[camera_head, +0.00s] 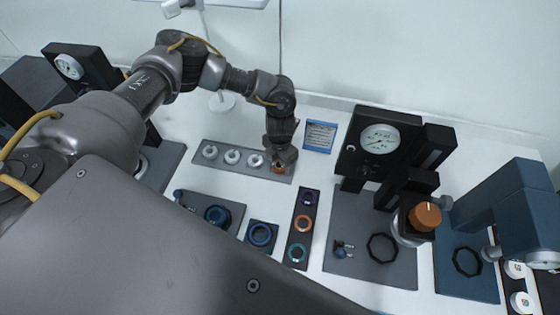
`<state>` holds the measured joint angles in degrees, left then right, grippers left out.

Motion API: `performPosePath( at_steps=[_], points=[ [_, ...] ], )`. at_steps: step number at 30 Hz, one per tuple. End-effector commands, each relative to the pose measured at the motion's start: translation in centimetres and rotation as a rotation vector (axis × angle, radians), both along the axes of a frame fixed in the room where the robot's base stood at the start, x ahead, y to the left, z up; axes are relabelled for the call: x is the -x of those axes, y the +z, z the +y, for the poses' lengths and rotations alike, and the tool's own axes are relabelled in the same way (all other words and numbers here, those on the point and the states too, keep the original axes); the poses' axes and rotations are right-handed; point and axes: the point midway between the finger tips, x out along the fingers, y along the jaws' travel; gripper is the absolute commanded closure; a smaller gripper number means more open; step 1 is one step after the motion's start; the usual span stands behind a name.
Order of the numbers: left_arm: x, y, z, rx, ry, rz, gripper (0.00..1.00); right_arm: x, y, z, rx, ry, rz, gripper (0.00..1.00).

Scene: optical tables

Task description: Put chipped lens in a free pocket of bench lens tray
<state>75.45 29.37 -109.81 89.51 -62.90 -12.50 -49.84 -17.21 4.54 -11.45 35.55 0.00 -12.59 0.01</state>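My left gripper (280,158) points down at the right end of a long grey tray (217,167). An orange-rimmed round piece (279,168) shows right at its fingertips; whether the fingers are closed on it is too small to tell. Several white round pieces (232,157) sit in a row in the same tray. A narrow dark tray (305,210) nearer me holds a purple ring (309,197), an orange ring (303,224) and a teal ring (297,252). No chip is visible on any lens, and no tray label is readable. My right gripper is not in view.
A blue-framed card (320,136) lies behind the narrow tray. A blue ring (262,235) sits on a small dark pad. A gauge instrument (380,139) and an orange-knobbed post (425,216) stand at right, beside a blue instrument (512,211). My own grey body covers the lower left.

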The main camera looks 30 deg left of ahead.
Motion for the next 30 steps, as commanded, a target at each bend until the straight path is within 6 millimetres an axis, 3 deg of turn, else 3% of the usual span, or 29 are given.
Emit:
performPosePath(
  at_steps=[11,24,30],
  points=[
    [-0.1,1.2,-0.1,0.003,-0.001,-0.002,0.34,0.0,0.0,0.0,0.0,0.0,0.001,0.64],
    [-0.1,9.8,-0.1,0.001,-0.002,-0.004,0.34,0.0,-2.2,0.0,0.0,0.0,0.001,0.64],
    [0.0,11.9,0.0,0.0,0.0,-0.001,0.34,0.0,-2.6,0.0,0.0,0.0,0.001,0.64]
  ],
)
